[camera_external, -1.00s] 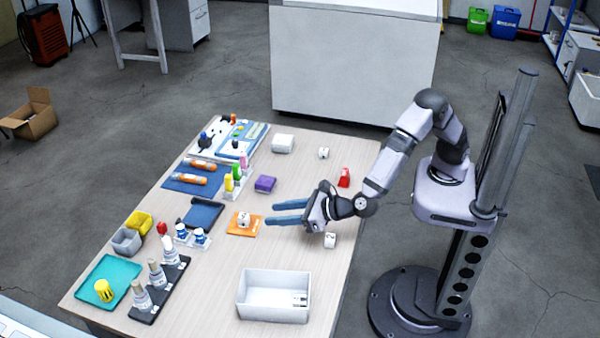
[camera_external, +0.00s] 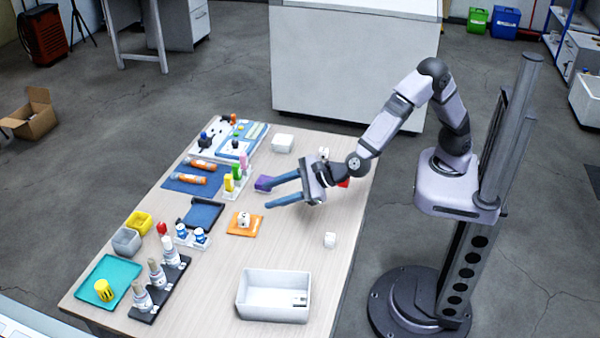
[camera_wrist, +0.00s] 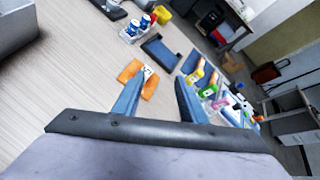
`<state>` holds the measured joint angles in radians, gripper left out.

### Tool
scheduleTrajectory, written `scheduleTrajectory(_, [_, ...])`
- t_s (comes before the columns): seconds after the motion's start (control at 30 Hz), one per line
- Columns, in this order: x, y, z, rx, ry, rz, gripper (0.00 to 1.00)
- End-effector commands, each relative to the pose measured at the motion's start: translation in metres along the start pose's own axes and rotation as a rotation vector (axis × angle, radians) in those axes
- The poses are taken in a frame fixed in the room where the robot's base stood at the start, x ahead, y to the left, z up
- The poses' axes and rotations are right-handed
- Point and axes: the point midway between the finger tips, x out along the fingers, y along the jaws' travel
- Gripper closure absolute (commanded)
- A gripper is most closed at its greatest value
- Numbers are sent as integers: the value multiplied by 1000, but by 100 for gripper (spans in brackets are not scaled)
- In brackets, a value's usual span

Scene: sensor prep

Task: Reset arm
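My gripper (camera_external: 283,190) is raised above the table, right of the orange mat, with its two blue fingers spread apart and nothing between them. The fingers also show apart in the wrist view (camera_wrist: 158,98). A white cube-like sensor (camera_external: 243,219) sits on the orange mat (camera_external: 236,232); the sensor shows in the wrist view too (camera_wrist: 147,72), partly behind a finger. Another white cube (camera_external: 330,240) lies on the bare table right of the mat.
A white bin (camera_external: 272,310) stands at the table's front. Racks of bottles (camera_external: 160,290), a teal tray (camera_external: 90,273), small yellow and grey bins (camera_external: 126,241) and a blue mat with orange tubes (camera_external: 180,187) fill the left side. The table's right strip is mostly clear.

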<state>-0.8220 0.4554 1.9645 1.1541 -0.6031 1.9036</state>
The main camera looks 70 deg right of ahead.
Motion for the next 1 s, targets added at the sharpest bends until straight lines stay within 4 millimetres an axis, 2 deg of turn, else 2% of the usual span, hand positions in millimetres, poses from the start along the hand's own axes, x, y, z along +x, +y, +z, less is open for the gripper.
scheduleTrajectory(0.03, [-10,-24,9,-129,11,38,62])
scheduleTrajectory(0.17, [-30,-58,-1,-520,32,172,62])
scheduleTrajectory(0.27, [-54,-82,-19,-822,43,288,62])
scheduleTrajectory(0.47, [-124,-129,-75,-1396,40,579,62])
scheduleTrajectory(0.6, [-188,-159,-122,-1739,1,832,62])
scheduleTrajectory(0.8, [-270,-187,-175,-2037,-102,1163,62])
scheduleTrajectory(0.9, [-296,-194,-190,-2107,-150,1272,62])
scheduleTrajectory(1.0, [-312,-198,-198,-2144,-184,1338,62])
